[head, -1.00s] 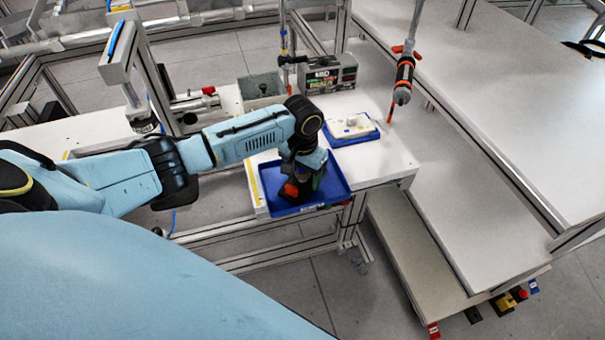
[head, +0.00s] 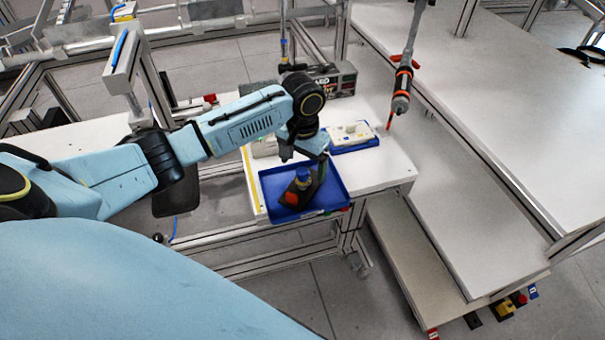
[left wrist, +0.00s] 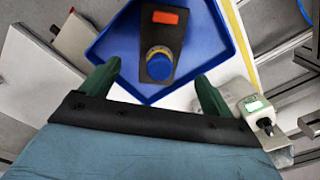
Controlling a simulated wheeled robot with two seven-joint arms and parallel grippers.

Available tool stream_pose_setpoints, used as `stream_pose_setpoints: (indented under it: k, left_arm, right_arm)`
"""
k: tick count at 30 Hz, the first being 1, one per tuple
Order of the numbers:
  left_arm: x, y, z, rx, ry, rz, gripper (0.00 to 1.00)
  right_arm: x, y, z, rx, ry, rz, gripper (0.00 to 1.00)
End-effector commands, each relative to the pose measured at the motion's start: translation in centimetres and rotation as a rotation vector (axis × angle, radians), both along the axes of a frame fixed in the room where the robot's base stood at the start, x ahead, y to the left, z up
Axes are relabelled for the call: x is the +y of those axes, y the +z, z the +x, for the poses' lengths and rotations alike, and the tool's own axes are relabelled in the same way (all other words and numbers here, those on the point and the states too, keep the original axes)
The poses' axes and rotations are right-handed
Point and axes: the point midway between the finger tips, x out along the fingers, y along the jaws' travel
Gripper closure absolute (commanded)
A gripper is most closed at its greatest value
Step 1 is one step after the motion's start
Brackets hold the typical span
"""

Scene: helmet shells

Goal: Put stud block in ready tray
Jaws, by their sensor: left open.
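A dark block (head: 297,194) with a blue round stud on top and a red-orange patch lies inside the blue tray (head: 338,201). I take it for the stud block. In the left wrist view the same block (left wrist: 161,32) lies on the floor of the blue tray (left wrist: 118,42), its blue stud towards my fingers. In the head view the fingers partly overlap the block. My right gripper is in neither view.
A second, smaller blue tray (head: 368,147) behind holds a white piece (head: 350,133). A display box (head: 335,79) stands at the table's back. A hanging tool (head: 402,88) with orange rings is to the right. White table (head: 388,172) is clear right of the trays.

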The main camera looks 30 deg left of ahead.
Motion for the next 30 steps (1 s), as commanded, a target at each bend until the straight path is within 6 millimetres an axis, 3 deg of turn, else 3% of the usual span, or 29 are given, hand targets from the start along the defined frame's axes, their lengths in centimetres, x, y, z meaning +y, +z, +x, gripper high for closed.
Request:
stream_pose_setpoints:
  k: [3,9,30]
  left_arm:
    - [0.0,2.5,0.0,-0.002,-0.002,0.0,0.13]
    - [0.0,4.5,0.0,-0.001,-0.001,-0.001,0.13]
    - [0.0,4.8,0.0,0.002,-0.001,0.0,0.13]
  right_arm:
    - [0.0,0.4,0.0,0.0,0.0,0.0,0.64]
    - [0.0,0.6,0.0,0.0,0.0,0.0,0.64]
    - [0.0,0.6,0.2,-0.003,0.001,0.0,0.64]
